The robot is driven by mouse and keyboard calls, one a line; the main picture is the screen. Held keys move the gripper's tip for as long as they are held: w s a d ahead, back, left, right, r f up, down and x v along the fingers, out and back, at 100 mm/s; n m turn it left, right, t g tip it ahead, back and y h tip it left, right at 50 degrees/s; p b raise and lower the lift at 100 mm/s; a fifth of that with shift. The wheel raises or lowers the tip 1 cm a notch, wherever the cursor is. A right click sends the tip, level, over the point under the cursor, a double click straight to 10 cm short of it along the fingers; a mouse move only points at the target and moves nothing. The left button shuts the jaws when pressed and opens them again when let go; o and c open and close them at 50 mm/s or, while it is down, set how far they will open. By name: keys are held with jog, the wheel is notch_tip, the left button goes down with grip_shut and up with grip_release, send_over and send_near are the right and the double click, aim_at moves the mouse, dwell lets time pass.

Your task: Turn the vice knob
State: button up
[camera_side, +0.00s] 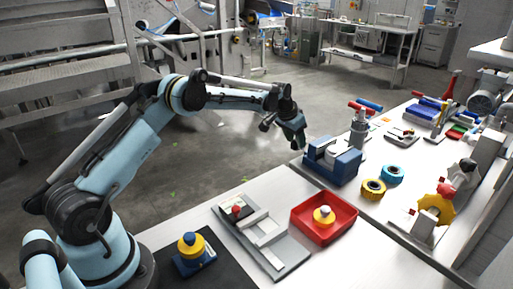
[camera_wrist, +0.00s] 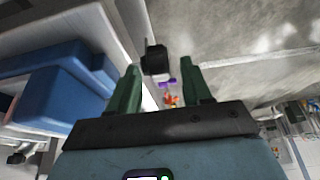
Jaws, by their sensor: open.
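The blue vice (camera_side: 335,163), with grey jaws on top, stands at the table's far-left edge. In the wrist view its blue body (camera_wrist: 65,85) fills the left side. A dark, blocky knob (camera_wrist: 155,60) shows ahead of my fingers in the wrist view, at the table's edge beside the vice; I cannot tell how it joins the vice. My gripper (camera_side: 295,140) is just left of the vice in the side view, pointing down. In the wrist view its green fingers (camera_wrist: 161,72) are apart, with the knob in line with the gap and no clear contact.
A grey fixture (camera_side: 278,262) and another yellow-and-blue piece (camera_side: 192,246) lie nearer me. Yellow (camera_side: 373,188) and blue (camera_side: 393,174) rings lie right of the vice. Open floor lies left of the table.

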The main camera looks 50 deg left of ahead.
jog(key=shift+x, duration=0.85)
grip_shut()
jog(key=shift+w, duration=0.1)
jog(key=shift+w+g, duration=0.1)
jog(key=shift+g, duration=0.6)
